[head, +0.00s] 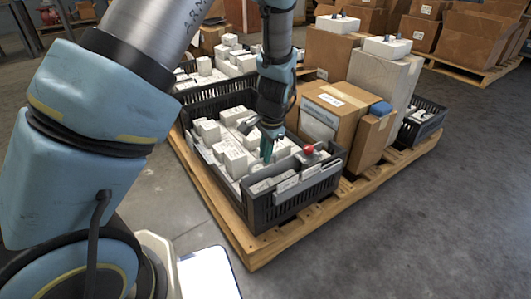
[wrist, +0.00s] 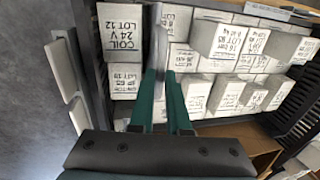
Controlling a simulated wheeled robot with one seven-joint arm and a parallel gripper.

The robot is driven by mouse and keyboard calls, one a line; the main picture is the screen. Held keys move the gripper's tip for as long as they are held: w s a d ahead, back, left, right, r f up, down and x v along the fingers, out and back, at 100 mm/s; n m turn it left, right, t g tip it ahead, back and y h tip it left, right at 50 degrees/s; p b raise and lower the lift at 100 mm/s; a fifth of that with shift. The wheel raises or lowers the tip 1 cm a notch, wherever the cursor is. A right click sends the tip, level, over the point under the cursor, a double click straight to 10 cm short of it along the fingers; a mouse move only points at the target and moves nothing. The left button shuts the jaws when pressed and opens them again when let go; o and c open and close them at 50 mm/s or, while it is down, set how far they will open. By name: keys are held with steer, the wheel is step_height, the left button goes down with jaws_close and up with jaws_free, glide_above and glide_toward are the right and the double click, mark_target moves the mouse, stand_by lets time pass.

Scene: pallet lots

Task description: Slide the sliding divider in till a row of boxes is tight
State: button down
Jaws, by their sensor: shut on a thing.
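A black slotted crate (head: 262,216) on a wooden pallet holds several white boxes (head: 234,158). My gripper (head: 267,156) points down into it. In the wrist view, my gripper (wrist: 160,88) has its two green fingers shut on the sliding divider (wrist: 161,45), a thin grey plate seen nearly edge-on. Boxes labelled COIL 24 V (wrist: 121,35) and LOT 19 (wrist: 123,82) stand to its left. Several more boxes (wrist: 228,42) stand to its right, some tilted or raised. The divider's lower part is hidden, and I cannot tell whether it touches the boxes.
The pallet (head: 250,247) also carries cardboard boxes (head: 338,107) close to the crate's right, and another black crate (head: 422,121). A red knob (head: 308,149) shows near the crate's right end. The grey floor (head: 440,215) in front is clear.

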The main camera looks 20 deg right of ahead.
steer(key=w+a+p, duration=0.2)
steer(key=w+p, duration=0.1)
steer(key=w, duration=0.9)
steer(key=w+a+p, duration=0.2)
steer(key=w+p, duration=0.2)
steer(key=w, duration=0.8)
steer(key=shift+w+a, duration=0.15)
steer(key=shift+a, duration=0.2)
steer(key=c, duration=1.2)
jaws_free()
steer(key=o, duration=0.3)
steer(key=r+p, duration=0.1)
steer(key=r, duration=0.2)
steer(key=s+r+p, duration=0.1)
steer(key=r, duration=0.3)
steer(key=s+r+p, duration=0.1)
steer(key=r, duration=0.2)
steer(key=shift+s+d+r, duration=0.1)
steer(key=shift+d+r, duration=0.1)
steer(key=shift+r, duration=0.15)
steer(key=shift+a, duration=0.1)
